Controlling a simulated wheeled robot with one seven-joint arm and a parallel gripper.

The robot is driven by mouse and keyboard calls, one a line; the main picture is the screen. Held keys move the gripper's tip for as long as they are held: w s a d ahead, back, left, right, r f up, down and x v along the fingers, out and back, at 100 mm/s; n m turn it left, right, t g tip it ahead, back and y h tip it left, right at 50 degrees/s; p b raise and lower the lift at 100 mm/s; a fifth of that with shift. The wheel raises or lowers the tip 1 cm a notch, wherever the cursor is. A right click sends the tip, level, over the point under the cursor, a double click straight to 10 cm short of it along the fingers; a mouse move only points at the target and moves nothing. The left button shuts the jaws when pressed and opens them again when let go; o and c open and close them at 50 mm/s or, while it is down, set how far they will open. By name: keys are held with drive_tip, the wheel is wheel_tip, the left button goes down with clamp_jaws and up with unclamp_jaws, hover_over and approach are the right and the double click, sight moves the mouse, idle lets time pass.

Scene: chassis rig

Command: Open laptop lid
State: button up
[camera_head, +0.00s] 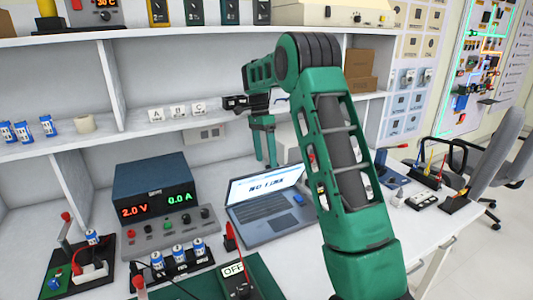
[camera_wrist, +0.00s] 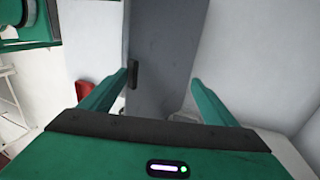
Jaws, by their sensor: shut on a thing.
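The laptop (camera_head: 268,229) stands on the bench with its lid (camera_head: 242,188) raised and tilted back. Its lit screen reads "NO LINK", and the keyboard deck faces up. My gripper (camera_head: 265,164) points down at the top edge of the lid, near its middle. In the wrist view a grey panel, which looks like the lid (camera_wrist: 165,45), lies between the two green fingers of my gripper (camera_wrist: 163,78). The left finger's dark pad meets the panel; contact at the right finger is hard to see.
A power supply (camera_head: 155,187) stands close left of the laptop. A multimeter marked OFF (camera_head: 237,281) and red leads lie in front. A shelf (camera_head: 150,128) with A, B, C blocks runs behind. Small boards (camera_head: 421,200) lie on the bench at right.

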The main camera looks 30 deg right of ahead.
drive_tip(key=o, duration=0.5)
drive_tip(key=shift+w+a+f, duration=0.2)
drive_tip(key=shift+w+f, duration=0.35)
drive_tip(key=shift+c, duration=0.2)
drive_tip(key=shift+s+r, duration=0.2)
drive_tip(key=shift+r, duration=0.05)
drive_tip(key=shift+c, duration=0.9)
drive_tip(key=shift+s+r, duration=0.2)
drive_tip(key=shift+r, duration=0.05)
drive_tip(key=c, duration=0.5)
drive_tip(key=shift+o, duration=0.2)
drive_tip(key=v, duration=0.2)
drive_tip(key=shift+w+r, duration=0.15)
drive_tip(key=shift+r, duration=0.2)
drive_tip(key=c, duration=0.8)
drive_tip(key=shift+o, duration=0.2)
drive_tip(key=v, duration=0.8)
drive_tip(key=shift+d+r, duration=0.15)
drive_tip(key=shift+r, duration=0.05)
